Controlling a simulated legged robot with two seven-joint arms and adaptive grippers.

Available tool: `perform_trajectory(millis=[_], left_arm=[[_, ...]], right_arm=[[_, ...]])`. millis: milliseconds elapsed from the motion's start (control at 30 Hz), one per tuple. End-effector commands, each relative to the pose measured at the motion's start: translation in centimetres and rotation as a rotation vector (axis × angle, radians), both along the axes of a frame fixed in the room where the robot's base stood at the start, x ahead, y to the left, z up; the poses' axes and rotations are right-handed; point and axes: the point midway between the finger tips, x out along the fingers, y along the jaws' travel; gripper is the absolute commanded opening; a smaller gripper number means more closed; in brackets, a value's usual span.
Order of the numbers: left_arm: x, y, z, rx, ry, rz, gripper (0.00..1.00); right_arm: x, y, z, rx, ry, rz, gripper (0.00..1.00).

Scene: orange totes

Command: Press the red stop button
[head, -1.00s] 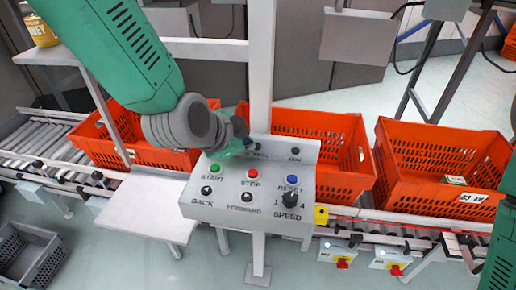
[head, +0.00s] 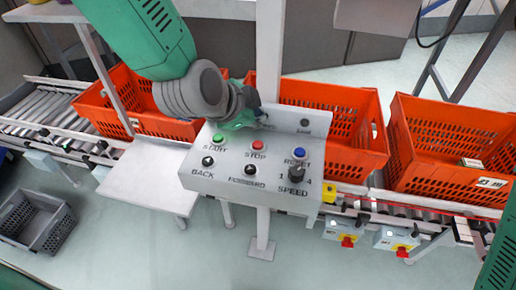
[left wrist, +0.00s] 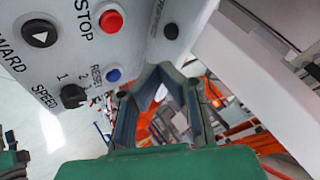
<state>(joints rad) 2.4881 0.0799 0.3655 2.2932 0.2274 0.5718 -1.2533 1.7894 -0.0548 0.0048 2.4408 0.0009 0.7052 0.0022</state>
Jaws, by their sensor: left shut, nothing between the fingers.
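The red stop button (head: 257,145) sits on the sloped face of a white control panel (head: 225,177), above the label STOP. It also shows in the left wrist view (left wrist: 111,20), at the upper left. My left gripper (head: 258,113) is at the panel's upper edge, just behind the red button and apart from it. In the left wrist view my left gripper (left wrist: 163,73) has its fingertips together, with nothing held. The button's face is uncovered in both views. A green part of my right arm shows at the head view's right edge; its gripper is not seen.
A green start button (head: 218,138), a blue reset button (head: 299,153), black buttons and a speed knob (head: 296,173) share the panel. Orange totes (head: 450,150) stand on the conveyor behind. A white post (head: 268,55) rises behind the panel.

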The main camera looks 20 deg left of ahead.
Motion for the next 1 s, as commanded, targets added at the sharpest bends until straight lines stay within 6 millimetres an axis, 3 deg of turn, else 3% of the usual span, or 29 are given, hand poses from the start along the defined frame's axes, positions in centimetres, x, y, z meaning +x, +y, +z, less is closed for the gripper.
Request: perform_trajectory(millis=[33,133,333,1000], left_arm=[[0.0,0.0,-1.5,-0.002,0.001,0.001,0.0],[0.1,0.1,-3.0,-0.003,0.003,0.002,0.0],[0.1,0.2,-5.1,-0.001,0.001,0.0,0.0],[0.1,0.1,-5.5,-0.002,0.001,0.001,0.0]], right_arm=[[0.0,0.0,-1.4,0.0,0.0,0.0,0.4],[0.0,0.0,-2.8,0.0,0.001,0.0,0.4],[0.0,0.0,-4.2,0.0,0.0,0.0,0.4],[0.0,0.0,-4.4,0.0,0.0,0.0,0.4]])
